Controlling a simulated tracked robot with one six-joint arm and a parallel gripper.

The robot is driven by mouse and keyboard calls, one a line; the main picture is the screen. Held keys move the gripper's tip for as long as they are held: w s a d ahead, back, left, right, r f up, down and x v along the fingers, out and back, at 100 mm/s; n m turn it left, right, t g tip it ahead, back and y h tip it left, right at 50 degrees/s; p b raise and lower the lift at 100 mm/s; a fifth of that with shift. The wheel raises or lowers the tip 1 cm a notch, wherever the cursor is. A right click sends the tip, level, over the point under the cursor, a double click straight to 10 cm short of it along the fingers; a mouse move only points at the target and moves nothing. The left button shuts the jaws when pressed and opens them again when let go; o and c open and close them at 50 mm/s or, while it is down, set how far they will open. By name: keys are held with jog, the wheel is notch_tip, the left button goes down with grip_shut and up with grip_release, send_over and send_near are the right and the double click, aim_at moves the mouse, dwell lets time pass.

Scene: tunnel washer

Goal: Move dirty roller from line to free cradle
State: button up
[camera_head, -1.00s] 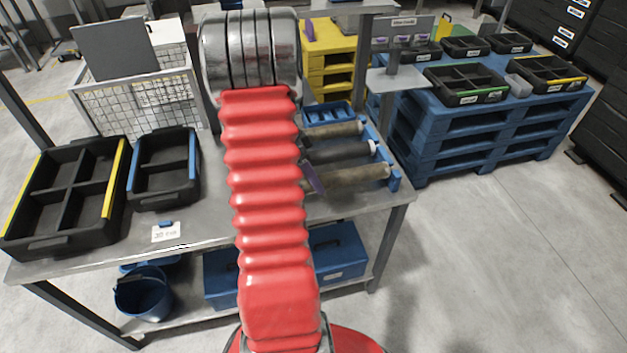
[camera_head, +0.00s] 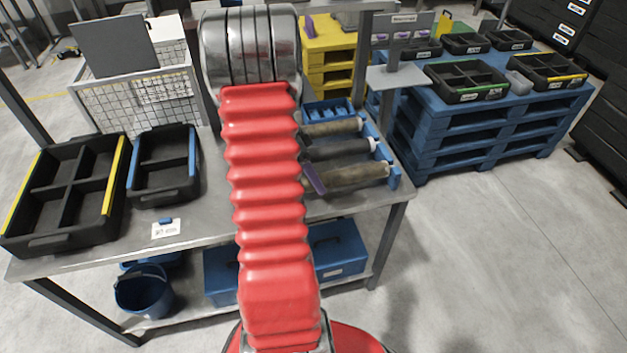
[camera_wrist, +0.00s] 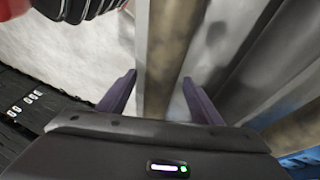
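Three rollers lie side by side at the right end of the table: a stained brown near roller (camera_head: 352,177), a dark grey middle roller (camera_head: 338,150) and a brownish far roller (camera_head: 332,128). Blue supports (camera_head: 393,178) hold their right ends; my arm hides the left ends. One purple finger of my gripper shows by the near roller's left part. In the wrist view, my gripper (camera_wrist: 159,77) is open, its fingers on either side of a stained roller (camera_wrist: 168,45), with gaps beside it. Contact is unclear. I cannot make out a free cradle.
The grey table (camera_head: 215,215) holds a black bin with yellow edges (camera_head: 65,195), a smaller bin with blue edges (camera_head: 163,165) and a white card (camera_head: 166,229). A blue compartment tray (camera_head: 328,111) sits behind the rollers. A post with a shelf (camera_head: 396,77) stands behind right.

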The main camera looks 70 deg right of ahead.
jog(key=v, duration=1.3)
jog(key=shift+w+r, duration=0.2)
jog(key=shift+r, duration=0.1)
dwell(0.6)
